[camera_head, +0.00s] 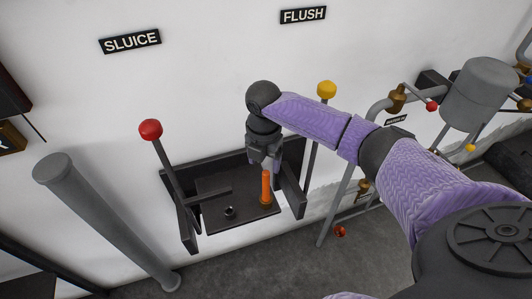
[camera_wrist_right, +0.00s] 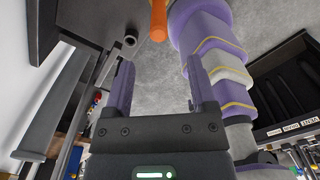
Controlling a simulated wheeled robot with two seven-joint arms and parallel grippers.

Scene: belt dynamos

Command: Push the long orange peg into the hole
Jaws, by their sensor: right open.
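The long orange peg (camera_head: 265,186) stands upright near the right end of the dark tray-like box on the wall, with a brownish ring at its foot. In the right wrist view the peg (camera_wrist_right: 158,20) shows at the top, beyond the fingertips and roughly between them. A short dark socket with a round opening (camera_head: 230,211) stands left of the peg; it also shows in the wrist view (camera_wrist_right: 130,40). I cannot tell whether it is the hole. My right gripper (camera_head: 264,156) is open, just above and behind the peg, holding nothing visible. My left gripper is out of view.
A red-knobbed lever (camera_head: 150,130) stands left of the box (camera_head: 212,187), and a yellow-knobbed lever (camera_head: 326,90) right of it. A thick grey pipe (camera_head: 105,220) leans at left. A grey tank (camera_head: 480,92) with pipes is at right. My right arm covers the area between.

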